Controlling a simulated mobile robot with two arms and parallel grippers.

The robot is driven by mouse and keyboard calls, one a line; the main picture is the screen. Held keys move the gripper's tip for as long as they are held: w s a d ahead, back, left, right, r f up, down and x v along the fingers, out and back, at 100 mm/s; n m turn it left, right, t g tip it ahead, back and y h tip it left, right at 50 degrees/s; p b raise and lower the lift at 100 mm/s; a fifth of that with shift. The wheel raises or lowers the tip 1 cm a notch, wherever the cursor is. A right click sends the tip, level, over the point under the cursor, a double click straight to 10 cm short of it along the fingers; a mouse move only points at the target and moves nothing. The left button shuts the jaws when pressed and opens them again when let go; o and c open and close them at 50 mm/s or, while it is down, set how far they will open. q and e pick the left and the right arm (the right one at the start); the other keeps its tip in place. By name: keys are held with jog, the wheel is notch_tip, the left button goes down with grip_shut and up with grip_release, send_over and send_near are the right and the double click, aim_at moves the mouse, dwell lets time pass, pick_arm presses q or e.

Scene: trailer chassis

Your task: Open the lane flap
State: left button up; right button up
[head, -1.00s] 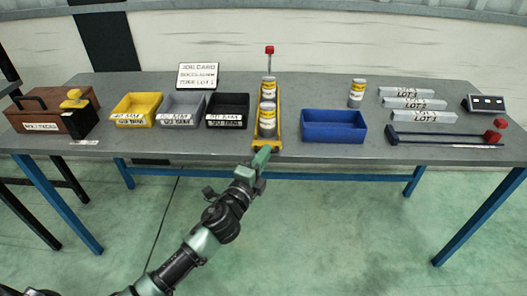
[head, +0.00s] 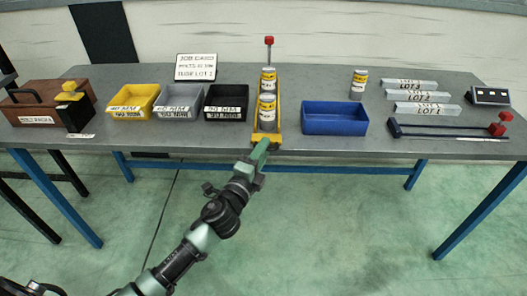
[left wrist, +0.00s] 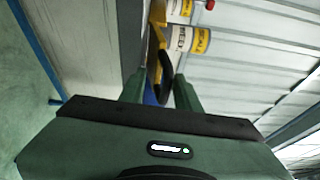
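The yellow lane (head: 280,131) runs front to back on the table and holds labelled grey-and-yellow cans (head: 267,112) in a row. A post with a red top (head: 269,41) stands at its far end. My left gripper (head: 261,149) is at the lane's front end, partly covering it. In the left wrist view its green fingers (left wrist: 160,90) are apart, with a black curved piece (left wrist: 166,76) and a yellow edge between or just beyond them. I cannot tell whether they touch it, or which part is the flap. My right gripper is not in view.
A blue bin (head: 335,120) stands right of the lane; a black bin (head: 226,112), a grey bin and a yellow bin (head: 133,108) stand left. A lone can (head: 358,84) is behind the blue bin. A red-ended bar (head: 450,131) lies at right.

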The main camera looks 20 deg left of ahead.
pick_arm(q)
jog(key=shift+s+d+r, duration=0.1)
jog(key=shift+s+r, duration=0.05)
jog(key=s, duration=0.7)
jog(key=shift+s+a+f, duration=0.25)
jog(key=shift+s+a, duration=0.1)
jog(key=shift+a, duration=0.1)
